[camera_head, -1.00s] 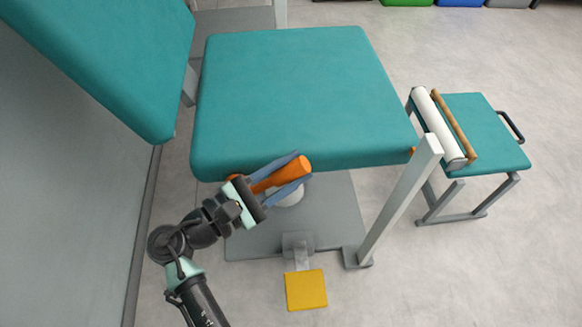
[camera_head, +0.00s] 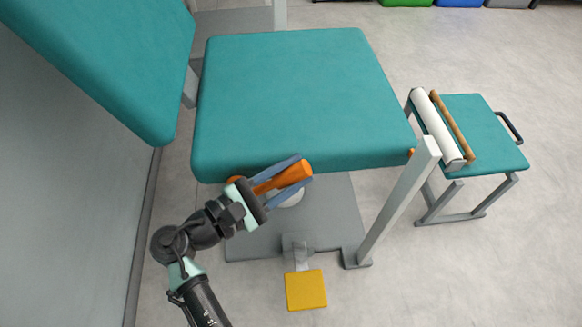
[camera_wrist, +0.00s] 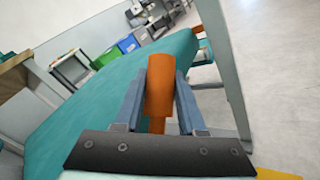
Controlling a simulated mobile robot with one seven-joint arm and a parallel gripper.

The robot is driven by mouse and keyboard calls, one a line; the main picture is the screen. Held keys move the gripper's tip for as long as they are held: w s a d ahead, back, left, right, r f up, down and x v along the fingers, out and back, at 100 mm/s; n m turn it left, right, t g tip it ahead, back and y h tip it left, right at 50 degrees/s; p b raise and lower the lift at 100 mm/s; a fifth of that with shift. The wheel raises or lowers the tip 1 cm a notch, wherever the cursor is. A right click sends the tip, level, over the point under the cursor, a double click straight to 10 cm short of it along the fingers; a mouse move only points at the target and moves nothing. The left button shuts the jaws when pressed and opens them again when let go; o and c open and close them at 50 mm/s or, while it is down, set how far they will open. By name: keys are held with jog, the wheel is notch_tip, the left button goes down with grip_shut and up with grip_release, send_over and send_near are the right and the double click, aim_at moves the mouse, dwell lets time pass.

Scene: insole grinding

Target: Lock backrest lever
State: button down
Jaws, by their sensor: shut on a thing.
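The orange backrest lever (camera_head: 292,174) sticks out at the front left edge of the teal seat (camera_head: 300,95). My gripper (camera_head: 288,178) is shut on the lever, with one finger on each side of its handle. In the wrist view the lever (camera_wrist: 160,90) stands between the two blue-grey fingers, its rounded end towards the far side. The teal backrest (camera_head: 110,50) is tilted at the upper left. The lever's pivot is hidden behind the gripper and the seat edge.
A yellow pedal (camera_head: 306,290) is on the floor below the seat. A grey post (camera_head: 400,200) stands at the seat's front right corner. A small teal stool (camera_head: 490,130) with a white roll (camera_head: 432,120) is to the right. Open floor lies at the lower right.

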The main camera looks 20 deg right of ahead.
jog(key=d+f+y+p, duration=0.1)
jog(key=p, duration=0.2)
jog(key=shift+s+m+y, duration=0.15)
jog(key=shift+m+y, duration=0.15)
jog(key=shift+m, duration=0.1)
notch_tip(320, 180, down, 7)
jog(key=d+m+y+p, duration=0.1)
jog(key=m+y+p, duration=0.1)
jog(key=y+p, duration=0.2)
jog(key=shift+s+r+y+p, duration=0.15)
jog(key=shift+y+p, duration=0.15)
jog(key=shift+p, duration=1.1)
jog(key=shift+c, duration=2.4)
grip_release()
jog(key=shift+d+r, duration=0.1)
